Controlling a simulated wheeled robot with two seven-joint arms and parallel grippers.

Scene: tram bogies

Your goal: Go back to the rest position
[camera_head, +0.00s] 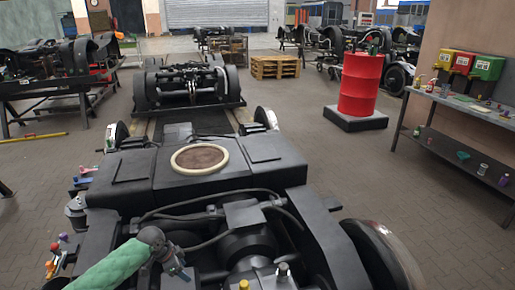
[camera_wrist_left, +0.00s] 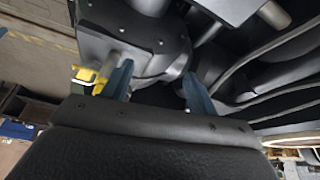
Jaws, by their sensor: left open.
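My left arm, in a green sleeve, comes in from the bottom left of the head view. My left gripper (camera_head: 180,268) is over the near end of the black bogie (camera_head: 130,195). In the left wrist view its two blue fingers (camera_wrist_left: 157,88) are apart, with nothing seen held between them. Dark bogie parts (camera_wrist_left: 140,35) lie just beyond the fingertips; I cannot tell whether they touch. A yellow piece (camera_wrist_left: 88,76) shows beside the left-hand finger. My right gripper is in neither view.
Small coloured items (camera_head: 52,266) sit along the bogie's left side. A second bogie (camera_head: 190,85) stands behind. A red barrel (camera_head: 361,85) and a shelf bench (camera_head: 470,105) with bins and small items are at the right. Open paved floor (camera_head: 300,125) lies between.

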